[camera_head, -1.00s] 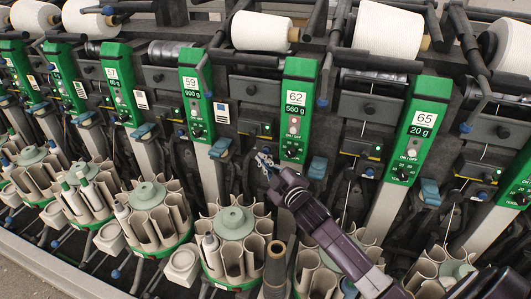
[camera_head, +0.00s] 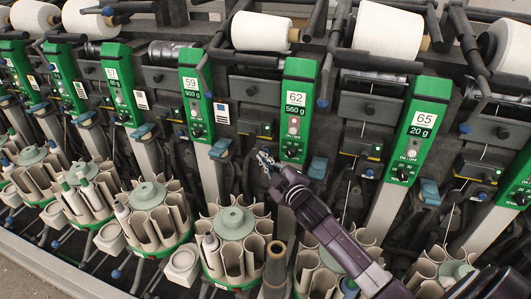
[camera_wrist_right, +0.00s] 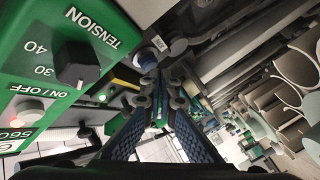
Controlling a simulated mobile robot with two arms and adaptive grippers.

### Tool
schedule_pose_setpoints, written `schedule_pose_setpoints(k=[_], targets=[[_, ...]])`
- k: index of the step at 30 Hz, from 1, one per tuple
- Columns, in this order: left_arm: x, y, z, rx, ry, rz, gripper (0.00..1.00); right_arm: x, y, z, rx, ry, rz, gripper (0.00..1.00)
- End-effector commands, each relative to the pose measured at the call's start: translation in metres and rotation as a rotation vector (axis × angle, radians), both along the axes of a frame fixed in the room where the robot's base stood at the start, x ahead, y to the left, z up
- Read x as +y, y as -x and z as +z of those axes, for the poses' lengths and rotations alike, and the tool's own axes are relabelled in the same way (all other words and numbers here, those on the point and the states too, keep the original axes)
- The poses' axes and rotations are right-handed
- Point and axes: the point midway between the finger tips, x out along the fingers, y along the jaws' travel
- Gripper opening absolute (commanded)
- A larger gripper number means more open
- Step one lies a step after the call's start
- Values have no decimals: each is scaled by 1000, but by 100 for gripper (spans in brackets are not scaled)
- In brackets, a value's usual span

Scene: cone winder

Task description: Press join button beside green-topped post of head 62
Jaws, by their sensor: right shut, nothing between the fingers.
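The green-topped post of head 62 (camera_head: 294,122) stands in the middle of the head view. In the right wrist view its green face (camera_wrist_right: 50,70) fills the left side, with a tension knob and an on/off button. A dark box with a small lit green lamp (camera_head: 265,130) sits just left of the post; the lamp also shows in the wrist view (camera_wrist_right: 103,97). My right gripper (camera_head: 264,157) is shut and empty, a little below that box. Its fingertips (camera_wrist_right: 160,92) meet in the wrist view. My left gripper is not in view.
Posts of head 59 (camera_head: 196,95) and head 65 (camera_head: 418,130) stand on either side. White yarn cones (camera_head: 262,32) lie above. A round magazine of tubes (camera_head: 235,224) stands below my gripper. A blue lever (camera_head: 317,168) sits right of post 62.

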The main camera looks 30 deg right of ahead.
Motion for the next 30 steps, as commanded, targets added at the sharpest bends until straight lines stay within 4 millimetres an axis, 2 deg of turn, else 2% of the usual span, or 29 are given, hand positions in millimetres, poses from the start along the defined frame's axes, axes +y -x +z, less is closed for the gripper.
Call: schedule_pose_setpoints(k=[30], targets=[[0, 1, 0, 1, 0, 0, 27, -7, -7, 1, -1, 0, 0, 0]])
